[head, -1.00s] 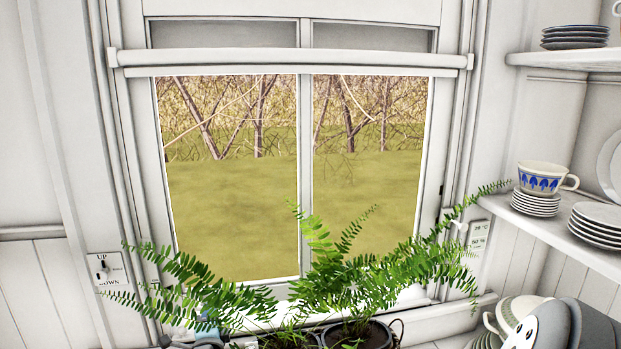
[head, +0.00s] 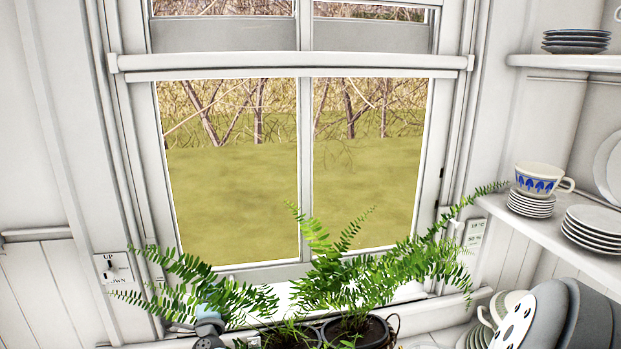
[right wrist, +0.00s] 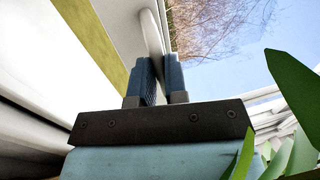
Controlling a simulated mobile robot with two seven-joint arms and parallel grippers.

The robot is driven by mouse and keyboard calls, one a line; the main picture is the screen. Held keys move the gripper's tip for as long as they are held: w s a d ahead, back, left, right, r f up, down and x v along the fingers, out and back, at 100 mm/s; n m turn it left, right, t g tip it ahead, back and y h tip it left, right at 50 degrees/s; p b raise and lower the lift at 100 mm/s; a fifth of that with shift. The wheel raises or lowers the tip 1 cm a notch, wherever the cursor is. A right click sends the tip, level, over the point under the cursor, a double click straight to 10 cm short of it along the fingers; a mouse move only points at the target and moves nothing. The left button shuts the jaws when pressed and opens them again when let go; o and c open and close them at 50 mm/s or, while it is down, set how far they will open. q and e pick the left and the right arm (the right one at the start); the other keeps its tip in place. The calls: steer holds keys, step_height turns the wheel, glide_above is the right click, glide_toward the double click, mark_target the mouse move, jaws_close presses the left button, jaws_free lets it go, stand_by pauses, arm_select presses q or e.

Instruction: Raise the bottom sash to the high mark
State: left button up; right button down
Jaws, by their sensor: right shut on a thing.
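The bottom sash (head: 235,271) is a white two-pane frame; its bottom rail shows behind fern fronds, above the sill. In the right wrist view, my right gripper (right wrist: 158,70) has its two dark blue fingers closed on a thin white piece (right wrist: 150,30), apparently part of the window; I cannot tell which part. That grip does not show clearly in the head view. Small dark marks (head: 443,190) sit on the right side of the frame; I cannot tell whether one is the high mark. My left gripper is not recognisable in view.
Potted ferns (head: 355,330) stand before the sill and hide its middle. A switch plate (head: 115,267) reading UP and DOWN is on the left wall. Shelves (head: 535,225) with a cup (head: 540,180) and plates (head: 595,225) stand at right, with more dishes below.

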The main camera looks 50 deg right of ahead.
step_height(320, 180, up, 8)
steer(key=shift+r+p, duration=0.2)
steer(key=shift+p, duration=0.2)
steer(key=c, duration=1.1)
jaws_free()
steer(key=shift+c, duration=0.2)
steer(key=shift+f, duration=0.1)
steer(key=shift+a+f, duration=0.1)
